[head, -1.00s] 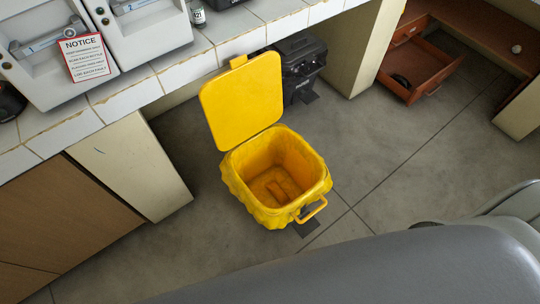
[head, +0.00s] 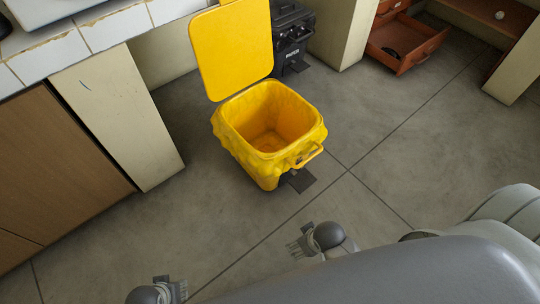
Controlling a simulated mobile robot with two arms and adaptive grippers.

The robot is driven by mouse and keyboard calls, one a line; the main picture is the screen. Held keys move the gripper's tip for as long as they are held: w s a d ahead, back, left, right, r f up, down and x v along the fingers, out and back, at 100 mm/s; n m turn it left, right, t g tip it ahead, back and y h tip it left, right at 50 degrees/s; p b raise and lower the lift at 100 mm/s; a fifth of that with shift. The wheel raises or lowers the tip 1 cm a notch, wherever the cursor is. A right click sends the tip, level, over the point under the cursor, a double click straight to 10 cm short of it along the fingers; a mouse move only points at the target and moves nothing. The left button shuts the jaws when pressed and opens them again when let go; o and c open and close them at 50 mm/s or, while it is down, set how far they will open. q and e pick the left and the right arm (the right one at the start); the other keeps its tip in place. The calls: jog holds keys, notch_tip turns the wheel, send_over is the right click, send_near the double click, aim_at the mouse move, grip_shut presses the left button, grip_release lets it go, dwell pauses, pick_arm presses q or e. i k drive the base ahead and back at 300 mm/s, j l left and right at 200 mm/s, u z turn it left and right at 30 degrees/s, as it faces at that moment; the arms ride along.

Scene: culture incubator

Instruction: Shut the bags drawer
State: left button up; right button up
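An orange-brown wooden drawer (head: 420,54), seemingly the bags drawer, is pulled out of the wooden desk at the upper right. A small dark item (head: 391,54) lies in it. My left gripper (head: 178,290) is low at the bottom edge, partly cut off. My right gripper (head: 299,246) is low in the middle, beside my grey body. Both are far from the drawer, with floor and a yellow bin between. Their fingers are too small and foreshortened to tell whether they are open.
The yellow lined bin (head: 228,135) stands with its lid up in mid-floor. A cream panel (head: 118,115) and wooden cabinet (head: 55,170) stand left. The grey floor (head: 385,150) right of the bin is clear.

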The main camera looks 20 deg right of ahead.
aim_at(413, 40)
jog(key=z, duration=1.75)
